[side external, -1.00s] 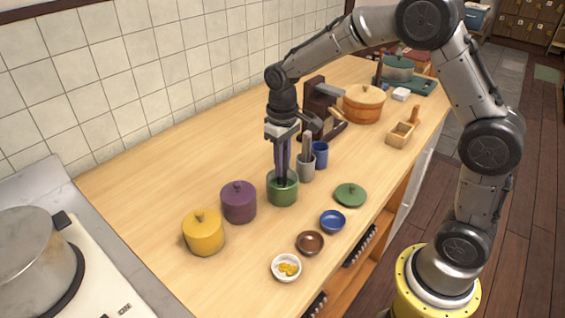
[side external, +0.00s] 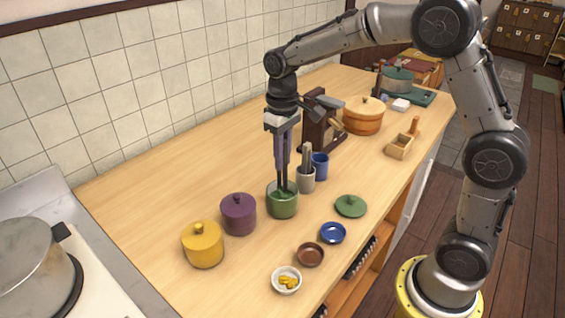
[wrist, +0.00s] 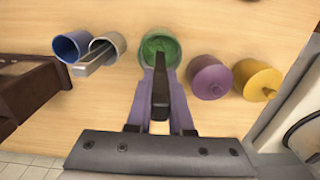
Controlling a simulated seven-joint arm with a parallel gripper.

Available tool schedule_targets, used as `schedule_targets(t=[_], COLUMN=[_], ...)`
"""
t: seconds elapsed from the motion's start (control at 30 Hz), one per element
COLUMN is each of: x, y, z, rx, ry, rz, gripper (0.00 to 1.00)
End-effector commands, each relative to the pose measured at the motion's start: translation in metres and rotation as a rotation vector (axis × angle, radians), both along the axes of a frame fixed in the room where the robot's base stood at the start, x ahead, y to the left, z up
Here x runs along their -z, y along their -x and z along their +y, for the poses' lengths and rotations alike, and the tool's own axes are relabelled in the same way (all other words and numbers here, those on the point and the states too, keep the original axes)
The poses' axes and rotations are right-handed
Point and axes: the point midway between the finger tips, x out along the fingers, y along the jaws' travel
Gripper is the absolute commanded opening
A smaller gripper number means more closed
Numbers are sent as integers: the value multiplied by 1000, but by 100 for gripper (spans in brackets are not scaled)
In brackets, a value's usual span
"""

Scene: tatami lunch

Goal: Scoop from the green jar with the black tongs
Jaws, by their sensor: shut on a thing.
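The green jar (side external: 283,206) stands open on the wooden counter, with green contents visible inside in the wrist view (wrist: 158,44). My gripper (side external: 282,160) is above the jar, its purple fingers shut on the black tongs (side external: 284,182). The tongs point down, with their lower ends at the jar's mouth. In the wrist view the black tongs (wrist: 160,95) lie between my fingers and reach toward the jar. Whether the tips hold any contents cannot be told. The green lid (side external: 351,206) lies on the counter to the right.
A purple jar (side external: 238,216) and yellow jar (side external: 203,247), both lidded, stand left of the green jar. A grey utensil cup (side external: 306,181) and blue cup (side external: 320,166) stand close behind. Blue (side external: 333,233), brown (side external: 310,255) and white (side external: 286,280) dishes line the front; the white one holds yellow pieces.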

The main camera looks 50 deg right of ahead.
Motion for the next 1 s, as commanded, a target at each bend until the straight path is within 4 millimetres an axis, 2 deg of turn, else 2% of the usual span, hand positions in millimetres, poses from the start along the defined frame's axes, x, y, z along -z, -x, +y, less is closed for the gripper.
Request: schedule_targets(t=[0.53, 1.0], x=[-33, -36], y=[0, 0], z=[0, 0], rx=[0, 0], ry=[0, 0], rz=[-2, -1], gripper=[0, 0])
